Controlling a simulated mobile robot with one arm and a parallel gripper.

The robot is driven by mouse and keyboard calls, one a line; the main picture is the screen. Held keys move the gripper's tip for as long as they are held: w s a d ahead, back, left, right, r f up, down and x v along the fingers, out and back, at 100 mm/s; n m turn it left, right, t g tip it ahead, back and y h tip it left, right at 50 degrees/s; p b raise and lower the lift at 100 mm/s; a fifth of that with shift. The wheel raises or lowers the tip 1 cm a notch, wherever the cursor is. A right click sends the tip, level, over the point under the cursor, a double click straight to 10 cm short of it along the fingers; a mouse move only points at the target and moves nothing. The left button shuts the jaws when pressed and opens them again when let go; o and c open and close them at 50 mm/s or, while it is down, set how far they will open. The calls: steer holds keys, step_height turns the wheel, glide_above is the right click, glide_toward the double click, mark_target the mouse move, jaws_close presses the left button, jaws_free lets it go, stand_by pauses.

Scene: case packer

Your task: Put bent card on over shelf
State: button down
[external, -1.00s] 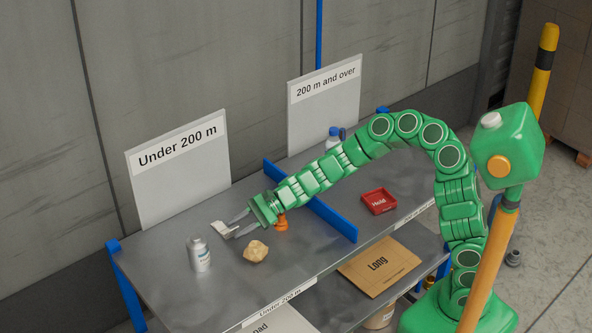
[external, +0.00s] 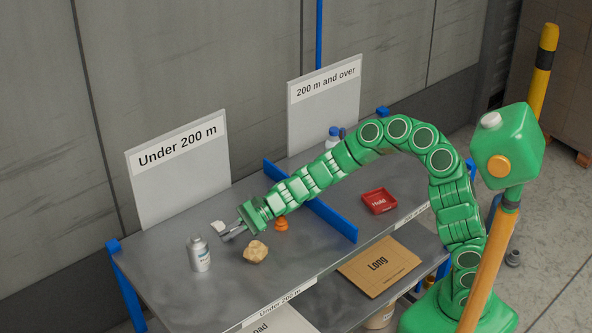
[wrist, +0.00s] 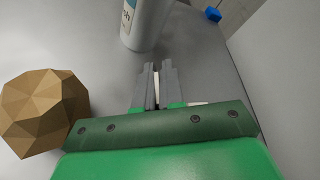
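The bent card (external: 217,226) is a small off-white piece at the tip of my gripper (external: 228,234), on the "Under 200 m" side of the shelf. In the wrist view my gripper (wrist: 156,85) has its fingers drawn together with a thin white edge of the card (wrist: 156,92) between them. Most of the card is hidden by the fingers. I cannot tell whether it still touches the shelf. The over side of the shelf (external: 352,165) lies right of the blue divider, below the "200 m and over" sign (external: 325,83).
A white bottle (external: 200,254) stands just left of my gripper, and a tan faceted lump (external: 256,251) lies close on its right. An orange piece (external: 281,225) sits near the blue divider (external: 325,212). Beyond it are a red "Hold" tray (external: 379,202) and a blue-capped bottle (external: 333,138).

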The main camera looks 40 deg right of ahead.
steer(key=shift+r, duration=0.1)
steer(key=shift+r, duration=0.2)
steer(key=r, duration=0.3)
steer(key=shift+s+d+r, duration=0.2)
steer(key=s+d+r, duration=0.8)
steer(key=s+r, duration=0.1)
steer(key=s, duration=0.1)
steer(key=shift+s, duration=0.35)
